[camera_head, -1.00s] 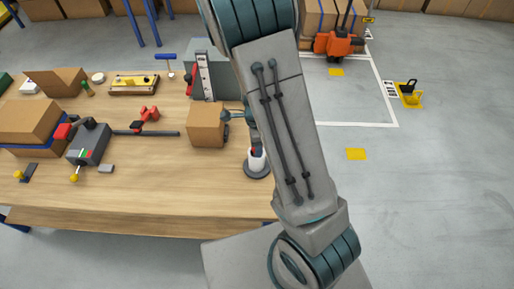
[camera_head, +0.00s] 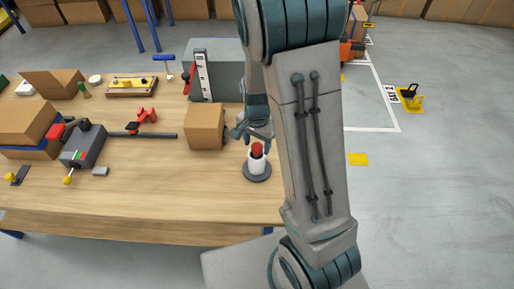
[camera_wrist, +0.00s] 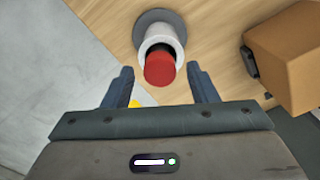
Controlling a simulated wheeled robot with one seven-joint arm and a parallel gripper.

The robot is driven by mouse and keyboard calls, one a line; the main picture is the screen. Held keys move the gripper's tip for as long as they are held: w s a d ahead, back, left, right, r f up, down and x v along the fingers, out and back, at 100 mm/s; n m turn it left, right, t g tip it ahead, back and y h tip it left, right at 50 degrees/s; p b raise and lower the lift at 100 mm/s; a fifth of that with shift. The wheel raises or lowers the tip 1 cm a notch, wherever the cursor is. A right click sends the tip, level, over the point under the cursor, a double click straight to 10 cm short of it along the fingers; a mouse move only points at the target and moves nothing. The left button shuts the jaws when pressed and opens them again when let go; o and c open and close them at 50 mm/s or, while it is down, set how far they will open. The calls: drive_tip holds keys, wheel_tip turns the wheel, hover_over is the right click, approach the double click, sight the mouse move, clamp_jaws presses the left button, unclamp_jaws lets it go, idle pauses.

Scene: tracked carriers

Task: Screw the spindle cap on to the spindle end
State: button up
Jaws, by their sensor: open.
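The red spindle cap (camera_head: 257,149) sits at the top of the white spindle body (camera_head: 257,164), which stands upright on a round grey base near the table's right edge. In the wrist view the red cap (camera_wrist: 159,70) is in front of the white body's mouth (camera_wrist: 160,30), with a dark part showing between them. I cannot tell how far the cap is seated. My gripper (camera_wrist: 160,76) is open, one finger on each side of the cap with clear gaps. In the head view my gripper (camera_head: 253,137) is just above and behind the cap, partly hidden by my arm.
A cardboard box (camera_head: 205,127) stands close left of the spindle, and a grey cabinet (camera_head: 222,75) is behind. A grey device (camera_head: 84,146) and a dark bar lie further left. The table front is clear.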

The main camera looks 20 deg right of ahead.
drive_tip(key=c, duration=0.8)
drive_tip(key=shift+s+r+m+p, duration=0.1)
drive_tip(key=shift+r+m+p, duration=0.05)
drive_tip(key=shift+m+p, duration=0.9)
drive_tip(key=m+p, duration=0.2)
drive_tip(key=m, duration=0.3)
drive_tip(key=shift+m+p, duration=0.65)
drive_tip(key=shift+m, duration=0.5)
drive_tip(key=shift+f, duration=0.2)
